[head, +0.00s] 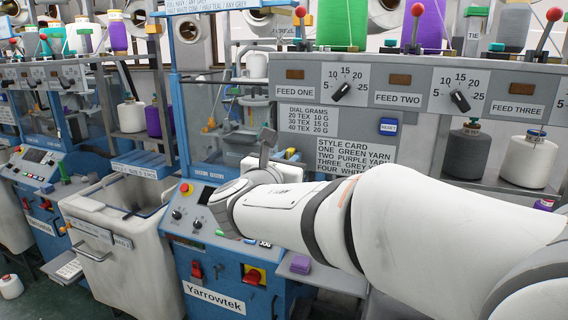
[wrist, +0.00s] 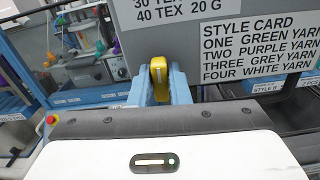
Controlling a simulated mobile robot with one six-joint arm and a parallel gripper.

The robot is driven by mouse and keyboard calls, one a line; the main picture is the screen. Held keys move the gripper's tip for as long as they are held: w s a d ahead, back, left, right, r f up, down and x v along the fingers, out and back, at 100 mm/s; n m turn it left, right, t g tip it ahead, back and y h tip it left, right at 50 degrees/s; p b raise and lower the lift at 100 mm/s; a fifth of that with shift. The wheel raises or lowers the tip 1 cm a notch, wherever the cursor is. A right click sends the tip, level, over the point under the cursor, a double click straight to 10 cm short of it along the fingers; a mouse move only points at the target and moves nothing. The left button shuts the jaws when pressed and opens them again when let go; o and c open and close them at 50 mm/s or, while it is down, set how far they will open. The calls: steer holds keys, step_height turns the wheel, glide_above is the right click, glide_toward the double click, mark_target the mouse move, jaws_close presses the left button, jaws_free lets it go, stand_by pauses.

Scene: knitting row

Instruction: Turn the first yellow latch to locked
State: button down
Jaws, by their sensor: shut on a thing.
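A yellow latch (wrist: 159,70) stands upright in the middle of the wrist view, just below the grey panel with the style card. My gripper (wrist: 163,90) has its blue fingers on either side of the latch and is shut on it. In the head view a bit of yellow, the latch (head: 291,153), shows beyond my wrist. My gripper is partly hidden there by my own arm. I cannot tell from these frames whether the latch is at locked.
The style card (head: 354,158) is on the grey panel behind the latch. Dials and feed labels run above it. A blue Yarrowtek cabinet (head: 215,297) stands below, with a white bin (head: 105,270) to its left. Yarn cones (head: 527,160) stand at right.

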steer(key=shift+d+f+m+b, duration=0.1)
steer(key=shift+m+b, duration=4.2)
steer(key=shift+b, duration=1.55)
steer(key=shift+d+f+m+b, duration=0.1)
steer(key=shift+m+b, duration=4.2)
steer(key=shift+b, duration=1.55)
steer(key=shift+r, duration=0.1)
steer(key=shift+s, duration=0.1)
steer(key=c, duration=1.4)
jaws_free()
steer(key=shift+a, duration=0.1)
